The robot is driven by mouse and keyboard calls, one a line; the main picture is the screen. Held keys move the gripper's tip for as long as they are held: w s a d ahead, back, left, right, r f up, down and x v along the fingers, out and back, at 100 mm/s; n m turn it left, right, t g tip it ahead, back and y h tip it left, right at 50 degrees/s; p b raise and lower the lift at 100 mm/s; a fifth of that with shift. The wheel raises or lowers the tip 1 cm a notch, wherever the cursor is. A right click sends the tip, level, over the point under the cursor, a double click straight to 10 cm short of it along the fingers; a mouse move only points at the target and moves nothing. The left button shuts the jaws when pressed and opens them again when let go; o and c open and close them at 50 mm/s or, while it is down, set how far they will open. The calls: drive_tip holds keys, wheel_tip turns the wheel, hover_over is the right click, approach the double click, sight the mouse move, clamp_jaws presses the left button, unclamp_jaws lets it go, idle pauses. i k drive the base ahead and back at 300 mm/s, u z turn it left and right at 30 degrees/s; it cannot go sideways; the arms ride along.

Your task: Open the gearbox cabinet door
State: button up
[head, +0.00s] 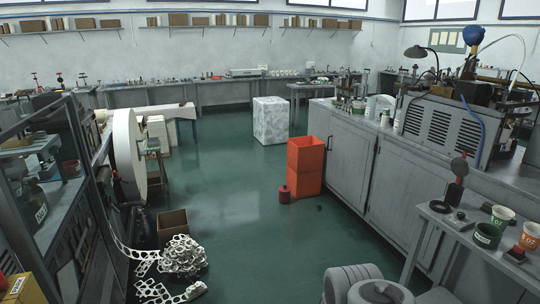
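A long grey cabinet (368,128) runs along the right side under a worktop. Its front has a narrower door (350,163) and a wider door (403,192), both looking shut. A further grey panel at its near end is partly hidden by a small table. No label shows which door is the gearbox cabinet door. On the left stands a machine with a dark-framed clear panel (68,150); I cannot tell whether that panel is a door. My gripper is not in view.
A small grey table (462,237) with cups blocks the near right. White scrap (182,258) and a brown box (172,225) lie left. The green floor (235,225) between is clear.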

sight(352, 150)
drive_tip(key=z, duration=0.3)
drive_tip(key=i, duration=2.8)
drive_tip(key=u, duration=0.1)
drive_tip(key=i, duration=2.6)
drive_tip(key=u, duration=0.5)
drive_tip(key=i, duration=0.65)
drive_tip(key=u, duration=0.05)
